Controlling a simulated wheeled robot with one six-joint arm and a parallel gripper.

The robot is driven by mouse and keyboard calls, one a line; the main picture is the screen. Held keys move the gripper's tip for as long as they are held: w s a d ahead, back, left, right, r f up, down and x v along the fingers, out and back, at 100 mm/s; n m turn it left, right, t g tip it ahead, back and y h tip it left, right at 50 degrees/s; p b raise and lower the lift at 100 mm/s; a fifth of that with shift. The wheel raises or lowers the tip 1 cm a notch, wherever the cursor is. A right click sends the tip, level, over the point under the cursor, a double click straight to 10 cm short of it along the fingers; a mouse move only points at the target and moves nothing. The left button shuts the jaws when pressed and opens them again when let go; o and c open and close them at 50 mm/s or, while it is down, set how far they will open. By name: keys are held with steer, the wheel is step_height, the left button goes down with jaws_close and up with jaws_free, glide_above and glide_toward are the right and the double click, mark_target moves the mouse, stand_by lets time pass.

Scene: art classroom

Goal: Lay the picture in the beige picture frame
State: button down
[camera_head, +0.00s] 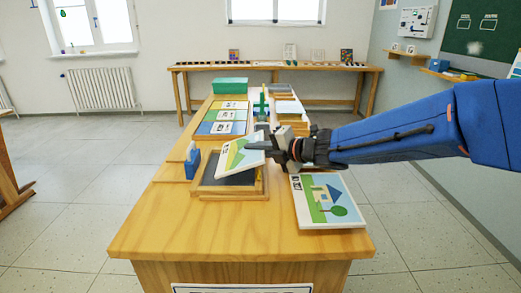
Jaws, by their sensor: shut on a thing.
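My gripper (265,146) reaches in from the right and is shut on the picture (238,160), a pale-edged sheet with green and yellow shapes. The picture is tilted, its lower left end over the beige picture frame (261,191). The frame lies on the wooden table and has a dark inside; I cannot tell whether the picture touches it. My gripper hides the picture's right edge and part of the frame's far side.
A picture of a house and tree (328,200) lies right of the frame. A blue object (192,161) stands at its left. A tray of cards (222,122) and a green stack (230,86) lie farther back. The table's front (230,235) is clear.

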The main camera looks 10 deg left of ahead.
mark_target(238, 153)
steer(key=shift+s+a+f, duration=0.1)
steer(key=shift+s+a, duration=0.1)
steer(key=shift+a, duration=0.6)
steer(key=shift+s+a+f, duration=0.15)
steer(key=shift+s+a, duration=0.05)
steer(key=shift+a, duration=0.55)
steer(key=shift+s+a+f, duration=0.1)
steer(key=shift+s+a, duration=0.1)
steer(key=shift+a, duration=0.6)
steer(key=shift+a+f, duration=0.15)
steer(key=shift+a, duration=0.05)
steer(key=shift+d+f, duration=0.15)
steer(key=shift+f, duration=1.05)
steer(key=shift+s+f, duration=0.1)
steer(key=shift+d, duration=0.25)
steer(key=shift+a, duration=0.1)
steer(key=c, duration=1.7)
jaws_free()
steer(key=shift+o, duration=0.2)
